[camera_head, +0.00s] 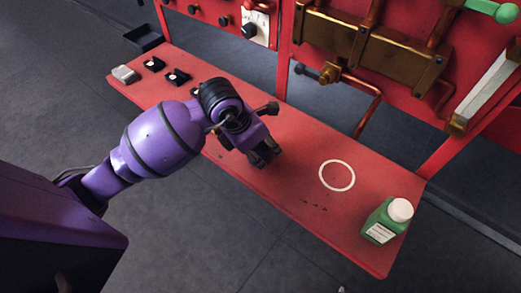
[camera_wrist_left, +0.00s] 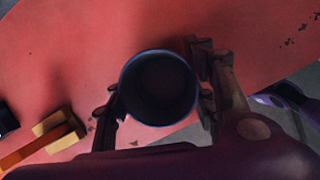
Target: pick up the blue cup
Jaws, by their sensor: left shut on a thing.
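The blue cup (camera_wrist_left: 160,88) shows in the left wrist view from above, its dark round mouth facing the camera. My left gripper (camera_wrist_left: 157,100) has a finger on each side of it and is shut on it. In the head view my left gripper (camera_head: 262,155) is over the middle of the red bench (camera_head: 290,190), pointing down; the cup is hidden there by my gripper and arm. I cannot tell whether the cup touches the bench. My right gripper is not in view.
A white ring (camera_head: 337,176) is marked on the bench to the right. A green bottle (camera_head: 380,225) with a white cap stands near the right end. Small black parts (camera_head: 178,77) and a grey block (camera_head: 125,74) lie at the left end. A red panel with brass pipes (camera_head: 378,52) rises behind.

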